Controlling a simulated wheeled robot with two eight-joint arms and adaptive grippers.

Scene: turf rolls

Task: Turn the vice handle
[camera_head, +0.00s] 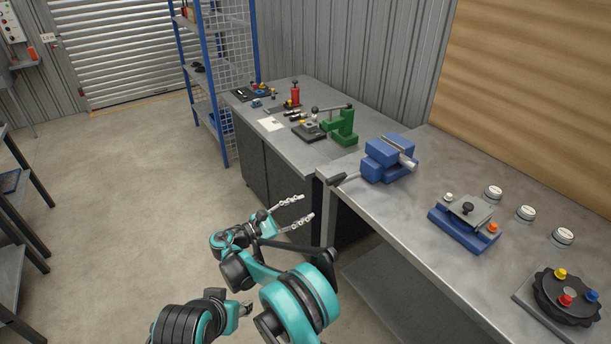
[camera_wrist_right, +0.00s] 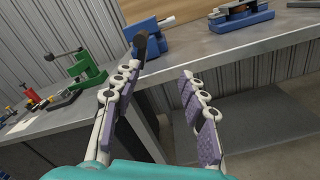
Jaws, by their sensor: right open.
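The blue vice (camera_head: 388,160) is on the grey workbench, near the bench's front left corner. Its handle (camera_head: 350,178) is a thin bar that sticks out past the front edge and ends in a dark grip (camera_head: 336,180). My right gripper (camera_head: 306,207) is open and empty, in front of the bench, apart from the handle and to its lower left in the head view. In the right wrist view my right gripper (camera_wrist_right: 162,62) has its fingers spread. The dark grip (camera_wrist_right: 140,44) shows just beyond the left finger's tip, with the blue vice (camera_wrist_right: 148,30) behind.
The bench (camera_head: 450,262) also carries a blue clamp fixture (camera_head: 466,222), several round gauges and a black knob plate (camera_head: 566,296). A green press (camera_head: 341,127) stands on the adjoining bench (camera_head: 285,152).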

